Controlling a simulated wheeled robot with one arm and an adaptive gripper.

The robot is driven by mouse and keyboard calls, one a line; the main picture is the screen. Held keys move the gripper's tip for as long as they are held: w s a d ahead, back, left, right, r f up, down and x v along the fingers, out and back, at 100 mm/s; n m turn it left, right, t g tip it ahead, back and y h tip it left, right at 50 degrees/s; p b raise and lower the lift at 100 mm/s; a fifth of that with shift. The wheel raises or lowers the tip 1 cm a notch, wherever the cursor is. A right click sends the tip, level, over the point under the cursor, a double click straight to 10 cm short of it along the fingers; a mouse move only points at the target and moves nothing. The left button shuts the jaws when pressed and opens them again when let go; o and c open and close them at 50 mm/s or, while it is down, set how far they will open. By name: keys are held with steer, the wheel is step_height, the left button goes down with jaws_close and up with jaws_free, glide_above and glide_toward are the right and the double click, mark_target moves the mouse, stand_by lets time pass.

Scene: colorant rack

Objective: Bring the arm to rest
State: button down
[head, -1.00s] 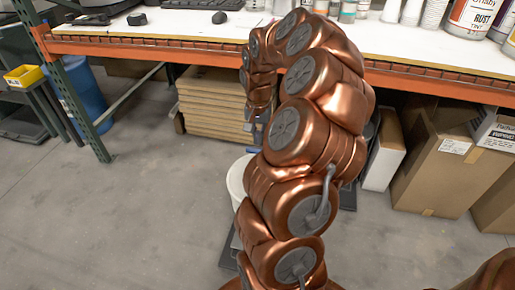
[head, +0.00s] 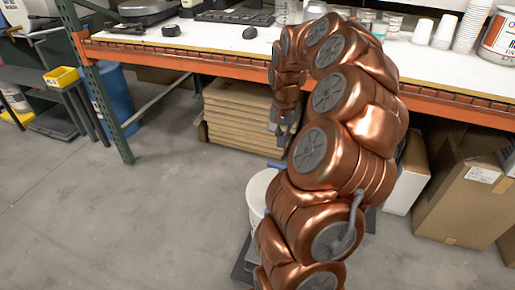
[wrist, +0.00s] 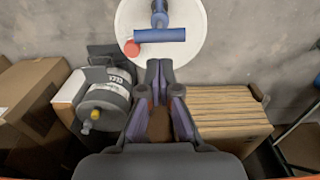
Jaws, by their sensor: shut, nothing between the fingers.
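My copper-coloured arm (head: 340,150) arches up from the bottom of the head view and bends down at its far end. My gripper (head: 283,131) hangs there in front of the workbench, small and partly hidden by the arm. In the wrist view my gripper (wrist: 159,72) points down, its fingertips close together with nothing between them. Below and ahead of it is a white bucket (wrist: 190,50) with a blue T-shaped handle (wrist: 159,35) over it.
The workbench (head: 215,34) has an orange front beam and carries cups and cans. Stacked flat boards (head: 240,115) lie beneath it, cardboard boxes (head: 460,205) at right. A grey tank (wrist: 104,103) shows in the wrist view. Floor (head: 140,215) at left is clear.

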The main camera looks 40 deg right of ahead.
steer(key=shift+a, duration=0.1)
steer(key=s+a+r+n, duration=0.1)
steer(key=a+r+n, duration=0.15)
steer(key=a, duration=0.75)
steer(key=s+a+r+n, duration=0.1)
steer(key=a+n, duration=0.3)
steer(key=a, duration=0.5)
steer(key=s+a+f+n+g, duration=0.25)
steer(key=s+a+n, duration=0.35)
steer(key=s+a, duration=1)
step_height(320, 180, up, 22)
steer(key=s+d+p, duration=0.1)
steer(key=s+p, duration=0.1)
steer(key=p, duration=1.8)
steer(key=shift+s+d+f+t, duration=0.2)
steer(key=shift+s+d+t, duration=0.15)
steer(key=shift+s+d, duration=0.05)
